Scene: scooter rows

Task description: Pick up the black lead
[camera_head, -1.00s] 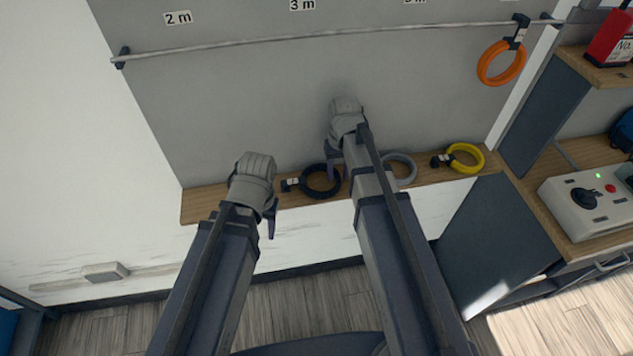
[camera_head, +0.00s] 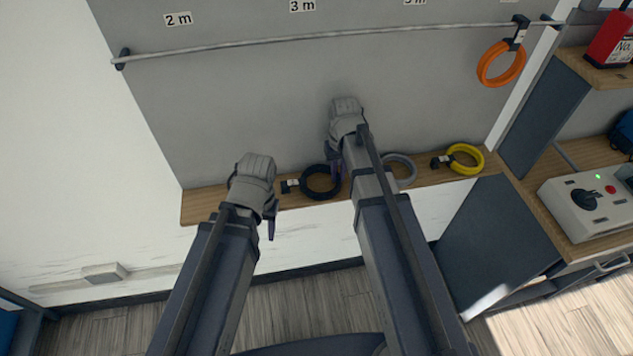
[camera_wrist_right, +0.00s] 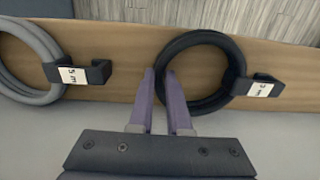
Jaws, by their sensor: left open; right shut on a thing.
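The black lead (camera_head: 318,182) is a coiled ring with a labelled clip, lying on the wooden shelf below the grey panel. In the right wrist view the black lead (camera_wrist_right: 190,43) has its clip on the right side. My right gripper (camera_head: 336,170) is at the coil's right edge in the head view. In the wrist view my right gripper (camera_wrist_right: 159,78) has its purple fingers shut on the left edge of the coil. My left gripper (camera_head: 271,222) is open and empty, in front of the shelf to the left of the lead.
A grey coil (camera_head: 402,168) and a yellow coil (camera_head: 465,158) lie on the shelf (camera_head: 205,205) to the right. An orange coil (camera_head: 501,63) hangs from the rail (camera_head: 300,38). A control box (camera_head: 590,203) stands on the bench at right.

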